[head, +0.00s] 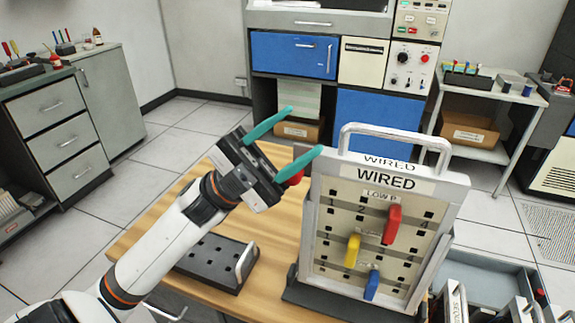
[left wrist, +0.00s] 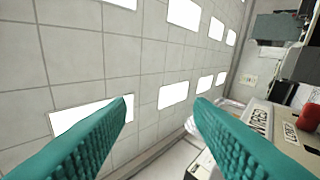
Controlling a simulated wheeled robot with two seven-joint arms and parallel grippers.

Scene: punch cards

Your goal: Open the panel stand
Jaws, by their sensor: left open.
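The panel stand (head: 305,225) is a grey frame on a dark base on the wooden table. It holds an upright panel (head: 335,218) labelled WIRED, with a metal handle (head: 395,130) on top and a second WIRED label just behind the front one. Red (head: 392,225), yellow (head: 352,250) and blue (head: 371,285) plugs sit on its face. My left gripper (head: 305,130) is open and empty, with teal fingers, at the upper left of the stand. A small red part (head: 296,178) is partly hidden behind a finger. In the left wrist view the panel (left wrist: 262,120) shows at the right edge, tilted.
A black holed block (head: 205,262) with a pale upright piece lies on the table (head: 270,245) left of the stand. A grey tray (head: 490,278) with handled items is at the lower right. Cabinets, a console and a side cart stand behind, beyond open floor.

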